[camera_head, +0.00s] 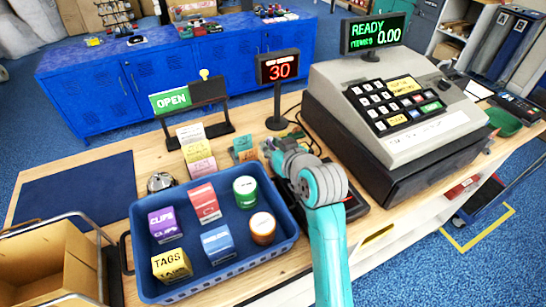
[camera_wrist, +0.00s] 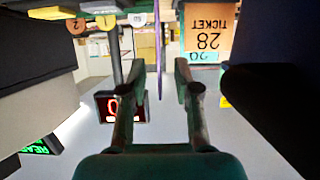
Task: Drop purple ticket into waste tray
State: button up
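A thin purple strip, seen edge-on, which looks like the purple ticket (camera_wrist: 158,50), stands between my gripper's fingertips (camera_wrist: 159,72) in the wrist view. The fingers are apart, with a gap on both sides of the strip. An orange ticket marked 28 (camera_wrist: 207,30) is just right of it, with a teal one partly behind. In the head view my gripper (camera_head: 272,148) is mostly hidden behind my wrist, beside the teal ticket (camera_head: 243,146). The purple ticket cannot be made out there. I cannot tell which thing is the waste tray.
A blue crate (camera_head: 283,250) of small boxes and tins stands front left. A red-digit display (camera_head: 278,68) rises behind my gripper; the cash register (camera_head: 400,105) is to the right. Pale tags (camera_head: 197,150) stand left. A green dish (camera_head: 503,121) is far right.

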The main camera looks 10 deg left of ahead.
grip_shut()
jog(key=shift+r, duration=0.1)
dwell(0.3)
